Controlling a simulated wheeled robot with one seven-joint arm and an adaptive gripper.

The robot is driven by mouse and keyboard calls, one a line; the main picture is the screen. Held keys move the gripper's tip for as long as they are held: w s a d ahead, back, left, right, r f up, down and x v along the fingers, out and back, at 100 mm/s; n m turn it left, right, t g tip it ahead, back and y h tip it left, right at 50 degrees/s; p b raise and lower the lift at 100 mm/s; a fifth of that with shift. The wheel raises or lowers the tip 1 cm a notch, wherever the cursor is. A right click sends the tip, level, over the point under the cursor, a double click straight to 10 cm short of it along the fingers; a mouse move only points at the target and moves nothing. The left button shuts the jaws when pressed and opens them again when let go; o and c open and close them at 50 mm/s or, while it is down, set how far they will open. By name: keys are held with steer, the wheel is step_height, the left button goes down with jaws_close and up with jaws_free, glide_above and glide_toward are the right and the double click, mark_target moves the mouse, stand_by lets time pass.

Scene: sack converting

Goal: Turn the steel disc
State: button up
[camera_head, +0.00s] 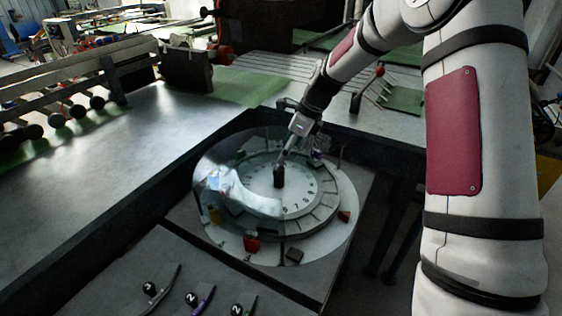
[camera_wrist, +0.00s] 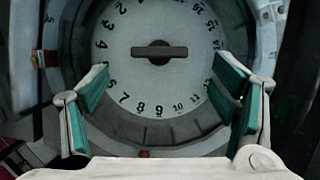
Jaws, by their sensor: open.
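The steel disc (camera_head: 262,190) is a pale round dial with black numbers around its edge. It lies flat inside a wider grey segmented ring (camera_head: 312,215). A dark upright grip (camera_head: 279,178) stands at its middle. In the wrist view the disc (camera_wrist: 125,70) fills the upper centre, and the grip (camera_wrist: 160,51) appears as a dark bar lying left to right. My gripper (camera_head: 281,160) is above the disc near the grip. In the wrist view my gripper (camera_wrist: 161,70) is open, its teal-padded fingers wide apart on either side, with nothing between them.
A clear, glassy round cover or rim (camera_head: 347,190) seems to surround the dial; its exact shape is unclear. Small red blocks (camera_head: 252,244) and other bits lie around the ring. Numbered black knobs with levers (camera_head: 191,298) are at the front. A broad metal table (camera_head: 130,150) extends left.

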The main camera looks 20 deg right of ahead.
mark_target(279, 177)
steer(key=x, duration=0.6)
steer(key=shift+a, duration=0.1)
